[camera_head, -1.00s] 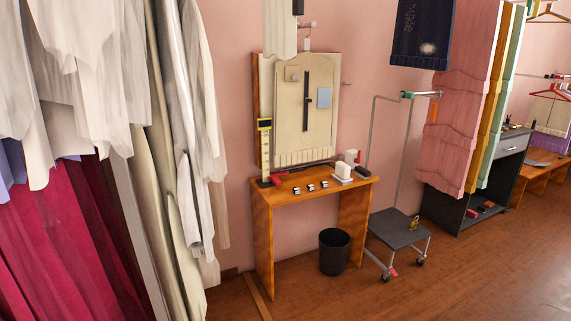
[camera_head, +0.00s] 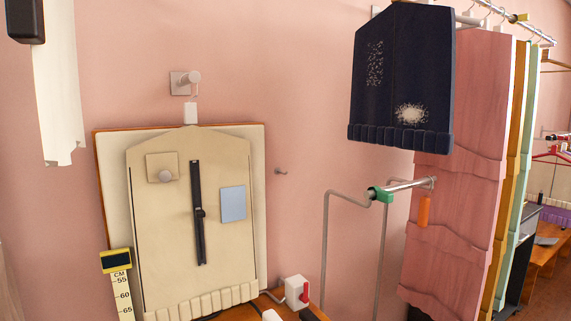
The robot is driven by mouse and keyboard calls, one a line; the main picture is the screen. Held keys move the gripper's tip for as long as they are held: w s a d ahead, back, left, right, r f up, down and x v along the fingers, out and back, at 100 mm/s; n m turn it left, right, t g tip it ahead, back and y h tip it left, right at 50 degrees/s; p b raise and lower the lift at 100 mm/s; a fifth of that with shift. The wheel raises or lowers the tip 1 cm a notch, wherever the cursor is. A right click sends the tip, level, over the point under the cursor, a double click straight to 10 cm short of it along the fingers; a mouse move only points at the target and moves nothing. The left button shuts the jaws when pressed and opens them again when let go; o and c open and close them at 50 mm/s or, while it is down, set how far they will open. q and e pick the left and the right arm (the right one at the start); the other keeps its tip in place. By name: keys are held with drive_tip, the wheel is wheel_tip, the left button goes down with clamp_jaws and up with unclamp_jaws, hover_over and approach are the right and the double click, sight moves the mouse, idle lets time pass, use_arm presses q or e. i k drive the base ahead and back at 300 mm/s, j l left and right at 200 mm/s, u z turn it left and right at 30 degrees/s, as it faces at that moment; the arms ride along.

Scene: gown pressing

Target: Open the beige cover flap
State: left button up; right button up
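A small beige flap (camera_head: 155,163) with a round knob (camera_head: 166,176) lies flat against the upper left of a beige gown-shaped panel (camera_head: 160,230). What is under the flap is hidden. The panel stands upright on a pale backing board (camera_head: 112,180) at the pink wall. A black vertical strip with a small slider (camera_head: 199,213) and a light blue square (camera_head: 233,203) are to the right of the flap. Neither of my grippers is in view.
A yellow-headed measuring tape (camera_head: 117,262) stands at the panel's lower left. A wooden table (camera_head: 240,313) holds a white device with a red part (camera_head: 296,291). A navy garment (camera_head: 401,75), a metal stand (camera_head: 326,240) and pink panels (camera_head: 455,210) are at the right.

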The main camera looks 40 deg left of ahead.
sight(162, 167)
drive_tip(key=i+l+u, duration=0.1)
drive_tip(key=i+u, duration=0.2)
drive_tip(key=i, duration=0.15)
drive_tip(key=i+l+u, duration=0.3)
drive_tip(key=i, duration=0.2)
drive_tip(key=i+l+u, duration=0.25)
drive_tip(key=i, duration=0.15)
